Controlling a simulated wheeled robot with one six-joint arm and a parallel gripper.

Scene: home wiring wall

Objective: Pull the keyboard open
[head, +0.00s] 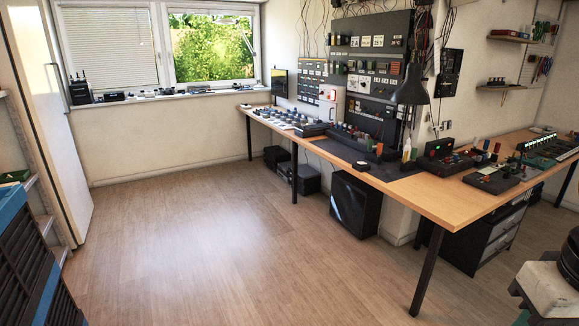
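I cannot make out a keyboard for certain. A long wooden desk (448,202) runs along the wall, with small devices crowded on it. A low dark long item (352,142) lies near the desk's middle, too small to identify. Under the right part of the desk stands a dark drawer unit (497,232). A white and black part of my own body shows at the lower right edge. My gripper is not in view.
Wooden floor (190,240) is clear in the middle. Desk legs (427,270) and a black box (354,205) stand at the floor's right. A blue and black rack (35,265) is at lower left, near a white door (50,120).

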